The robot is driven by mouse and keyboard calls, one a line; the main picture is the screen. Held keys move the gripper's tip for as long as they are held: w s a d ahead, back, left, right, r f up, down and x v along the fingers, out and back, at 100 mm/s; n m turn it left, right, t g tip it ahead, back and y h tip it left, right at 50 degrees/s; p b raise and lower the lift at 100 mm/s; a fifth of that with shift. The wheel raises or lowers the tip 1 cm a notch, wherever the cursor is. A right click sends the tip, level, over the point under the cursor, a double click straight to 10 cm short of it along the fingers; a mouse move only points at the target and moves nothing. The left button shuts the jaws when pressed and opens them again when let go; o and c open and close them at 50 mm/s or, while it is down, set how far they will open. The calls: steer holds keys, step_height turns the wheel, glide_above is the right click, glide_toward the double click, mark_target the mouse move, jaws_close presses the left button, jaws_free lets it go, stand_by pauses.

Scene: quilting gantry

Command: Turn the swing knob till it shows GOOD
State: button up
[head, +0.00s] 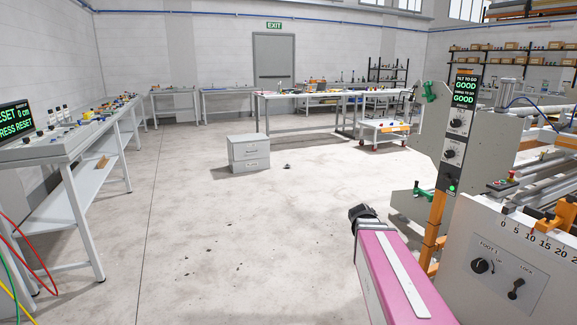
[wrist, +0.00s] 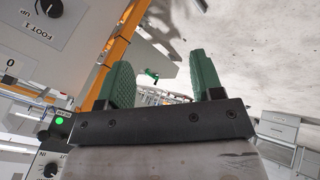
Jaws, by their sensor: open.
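The black control panel (head: 457,130) stands on an orange post at the right of the head view. Its upper tilt display (head: 465,85) reads GOOD, and the lower display (head: 463,100), apparently the swing one, also reads GOOD. Two round knobs sit below, an upper knob (head: 457,122) and a lower knob (head: 450,154); their labels are too small to read. A green lamp (head: 452,188) glows at the bottom. In the wrist view my gripper (wrist: 160,78) has its green fingers apart with nothing between them. Part of the panel, with a knob (wrist: 50,169), shows at lower left, beside the gripper.
A white machine plate with a foot knob (head: 480,266) and a lock lever (head: 516,288) stands at front right. An orange post (head: 434,228) carries the panel. A grey drawer cabinet (head: 248,153) stands on the open floor. A bench (head: 80,185) is at left.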

steer(key=s+a+f+n+g+y, duration=0.1)
steer(key=s+a+f+y, duration=0.2)
steer(key=s+a+f, duration=0.2)
steer(key=s+a+f+n+g+y, duration=0.1)
steer(key=s+a+f+g+y, duration=0.1)
steer(key=s+a+f, duration=0.3)
steer(key=a+y, duration=0.1)
steer(key=a, duration=0.3)
steer(key=shift+s+a, duration=0.3)
steer(key=shift+s, duration=0.1)
stand_by(0.8)
